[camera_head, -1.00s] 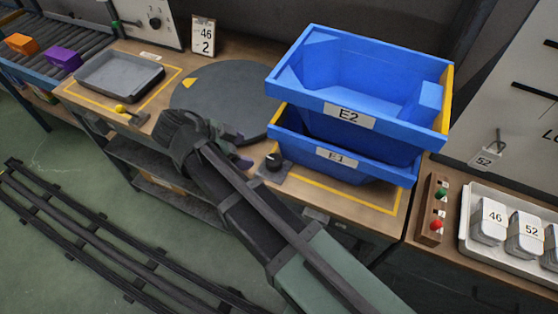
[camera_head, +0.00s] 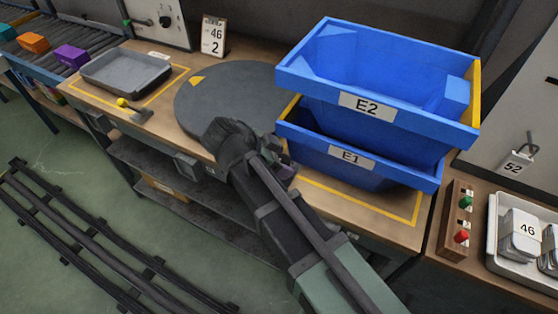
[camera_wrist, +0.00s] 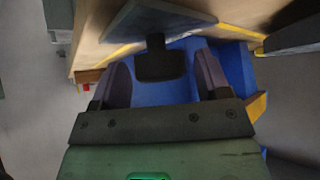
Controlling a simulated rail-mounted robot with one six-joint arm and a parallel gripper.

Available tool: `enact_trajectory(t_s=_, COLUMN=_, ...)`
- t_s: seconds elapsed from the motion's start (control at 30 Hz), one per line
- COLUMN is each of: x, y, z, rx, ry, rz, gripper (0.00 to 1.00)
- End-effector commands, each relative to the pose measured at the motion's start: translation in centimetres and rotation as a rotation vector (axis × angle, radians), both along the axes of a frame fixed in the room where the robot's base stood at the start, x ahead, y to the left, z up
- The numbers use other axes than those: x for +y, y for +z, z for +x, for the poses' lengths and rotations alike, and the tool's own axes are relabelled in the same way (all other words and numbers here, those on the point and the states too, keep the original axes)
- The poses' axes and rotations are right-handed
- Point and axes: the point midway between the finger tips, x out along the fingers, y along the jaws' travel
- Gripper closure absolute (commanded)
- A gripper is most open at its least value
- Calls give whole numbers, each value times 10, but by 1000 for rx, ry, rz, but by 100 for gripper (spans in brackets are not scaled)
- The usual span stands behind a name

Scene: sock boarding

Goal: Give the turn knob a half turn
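The turn knob (camera_wrist: 158,62) is dark and stands out from a grey plate (camera_wrist: 155,18) in the wrist view. My gripper (camera_wrist: 163,66) is open, with one purple finger on each side of the knob and a visible gap on both sides. In the head view my gripper (camera_head: 281,166) is at the bench's front edge, just left of the lower blue bin; the wrist and fingers hide the knob there.
A round grey turntable (camera_head: 225,105) with a yellow mark lies behind my wrist. Stacked blue bins E2 (camera_head: 420,125) and E1 (camera_head: 400,175) stand close at right. A yellow-tipped lever (camera_head: 137,113) and grey tray (camera_head: 125,80) are at left.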

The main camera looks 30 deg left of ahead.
Motion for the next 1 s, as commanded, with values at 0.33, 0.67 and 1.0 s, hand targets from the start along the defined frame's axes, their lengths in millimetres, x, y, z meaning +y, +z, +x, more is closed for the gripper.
enact_trajectory(t_s=0.33, x=0, y=0, z=0, rx=0, ry=0, rz=0, gripper=74)
enact_trajectory(t_s=0.67, x=-1, y=0, z=-1, rx=0, ry=64, rz=0, gripper=74)
enact_trajectory(t_s=1.0, x=-4, y=0, z=-2, rx=-1, ry=304, rz=1, gripper=74)
